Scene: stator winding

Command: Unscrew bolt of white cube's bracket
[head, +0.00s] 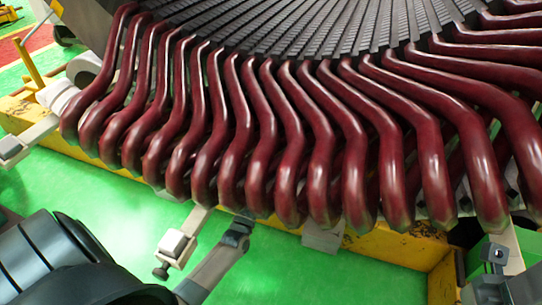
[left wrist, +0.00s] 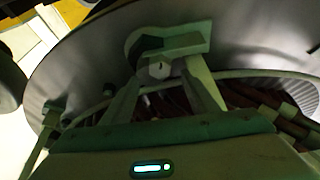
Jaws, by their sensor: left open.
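A white cube (head: 174,243) sits on a pale bracket (head: 194,225) that sticks out below the dark red coils, left of centre in the head view. A dark bolt (head: 161,272) is at the bracket's outer end. In the left wrist view my left gripper (left wrist: 163,72) is open, its two fingers apart. A hexagonal bolt head (left wrist: 159,68) shows between the fingertips, under a bracket (left wrist: 170,38); I cannot tell whether a finger touches it. In the head view the left gripper's jaws are not clearly seen.
Dark red coils (head: 285,150) curve around the black slotted stator (head: 300,25). A yellow frame (head: 385,246) runs beneath. Another bracket with a white cube (head: 10,147) is at far left. Green floor (head: 300,270) is open in front.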

